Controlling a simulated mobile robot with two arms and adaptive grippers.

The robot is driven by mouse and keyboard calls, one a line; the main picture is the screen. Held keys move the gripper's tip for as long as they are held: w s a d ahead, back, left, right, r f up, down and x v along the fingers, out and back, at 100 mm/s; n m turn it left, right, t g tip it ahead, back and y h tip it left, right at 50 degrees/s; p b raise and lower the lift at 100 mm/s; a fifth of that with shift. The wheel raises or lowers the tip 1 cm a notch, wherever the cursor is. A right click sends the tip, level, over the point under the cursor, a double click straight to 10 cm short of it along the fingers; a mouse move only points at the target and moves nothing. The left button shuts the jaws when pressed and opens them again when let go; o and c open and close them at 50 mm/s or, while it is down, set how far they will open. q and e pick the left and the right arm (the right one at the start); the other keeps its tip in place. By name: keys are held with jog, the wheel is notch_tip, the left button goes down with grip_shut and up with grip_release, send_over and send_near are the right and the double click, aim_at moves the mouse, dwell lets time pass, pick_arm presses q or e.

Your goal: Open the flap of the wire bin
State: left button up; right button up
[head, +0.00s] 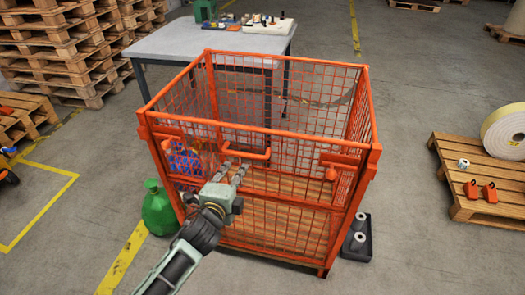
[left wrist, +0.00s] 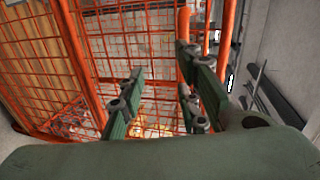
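The orange wire bin (head: 268,132) stands on the floor in the middle of the head view. Its front flap seems to be upright, with an orange bar handle (head: 258,155) near the middle and an orange latch piece (head: 338,160) at the right. My left gripper (head: 236,168) is at the front of the bin, just below the handle. In the left wrist view its two fingers (left wrist: 161,85) stand apart. An orange bar (left wrist: 184,45) shows between or beyond them; I cannot tell whether they touch it. My right gripper is not in view.
A grey table (head: 190,40) stands behind the bin. A green bag (head: 158,210) lies close at its left front corner, and a dark tray (head: 357,243) with white rolls at its right. A pallet (head: 462,209) lies at the right. Floor in front is clear.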

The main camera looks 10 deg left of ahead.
aim_at(244, 156)
pick_arm(q)
jog(key=shift+m+t, duration=0.3)
jog(key=w, duration=0.2)
jog(key=w+r, duration=0.1)
jog(key=w, duration=0.2)
jog(key=w+d, duration=0.1)
jog(key=w, duration=0.2)
jog(key=shift+r, duration=0.25)
grip_shut()
